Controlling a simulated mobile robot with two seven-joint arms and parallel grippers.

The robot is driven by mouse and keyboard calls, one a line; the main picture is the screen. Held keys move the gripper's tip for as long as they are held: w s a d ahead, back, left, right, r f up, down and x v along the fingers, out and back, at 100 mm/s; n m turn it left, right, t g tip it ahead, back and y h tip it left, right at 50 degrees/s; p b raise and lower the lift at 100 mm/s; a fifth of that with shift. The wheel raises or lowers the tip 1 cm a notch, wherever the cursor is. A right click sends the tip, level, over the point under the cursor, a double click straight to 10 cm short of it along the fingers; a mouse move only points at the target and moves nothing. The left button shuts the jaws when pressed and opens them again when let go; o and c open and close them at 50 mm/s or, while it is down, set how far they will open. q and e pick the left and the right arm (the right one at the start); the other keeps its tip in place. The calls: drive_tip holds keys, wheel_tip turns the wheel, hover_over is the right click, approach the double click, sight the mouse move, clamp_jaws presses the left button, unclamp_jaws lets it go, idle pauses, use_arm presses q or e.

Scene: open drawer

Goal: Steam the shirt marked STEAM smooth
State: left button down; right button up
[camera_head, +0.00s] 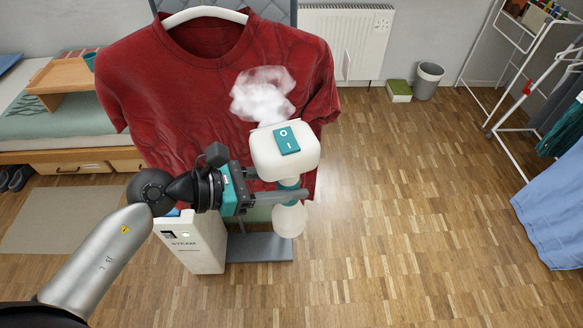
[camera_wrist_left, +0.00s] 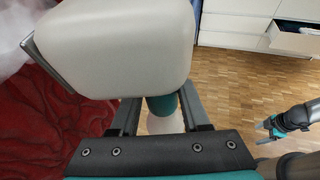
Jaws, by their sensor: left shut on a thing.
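A red, creased shirt (camera_head: 210,90) hangs on a white hanger (camera_head: 205,15) in the head view. Its red cloth also shows in the left wrist view (camera_wrist_left: 40,120). My left gripper (camera_head: 282,194) is shut around the teal neck of a white steamer (camera_head: 270,155) with a teal switch (camera_head: 287,140). A white steam cloud (camera_head: 264,97) hangs before the shirt's right chest. The steamer hides part of the shirt's lower right; whether it touches the cloth is unclear. My right gripper (camera_wrist_left: 268,128) shows small in the left wrist view.
A white box (camera_head: 195,245) lettered STEAM stands below the shirt by a grey base (camera_head: 262,248). A bed (camera_head: 40,110) is at left. A drying rack (camera_head: 520,80) with blue cloth (camera_head: 555,215) is at right.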

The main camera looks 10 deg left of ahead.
use_arm(q)
drive_tip(key=shift+s+d+r, duration=0.1)
drive_tip(key=shift+d+r, duration=0.05)
drive_tip(key=shift+d, duration=0.05)
drive_tip(key=w, duration=0.2)
drive_tip(key=w+a+b, duration=0.1)
drive_tip(key=w, duration=0.1)
drive_tip(key=shift+w+a, duration=0.1)
drive_tip(key=shift+w, duration=0.25)
use_arm(e)
drive_tip(key=shift+s+a+f, duration=0.25)
drive_tip(key=shift+a+f, duration=0.05)
drive_tip(key=shift+f, duration=0.15)
drive_tip(key=shift+w+d, duration=0.1)
idle(0.3)
idle(0.9)
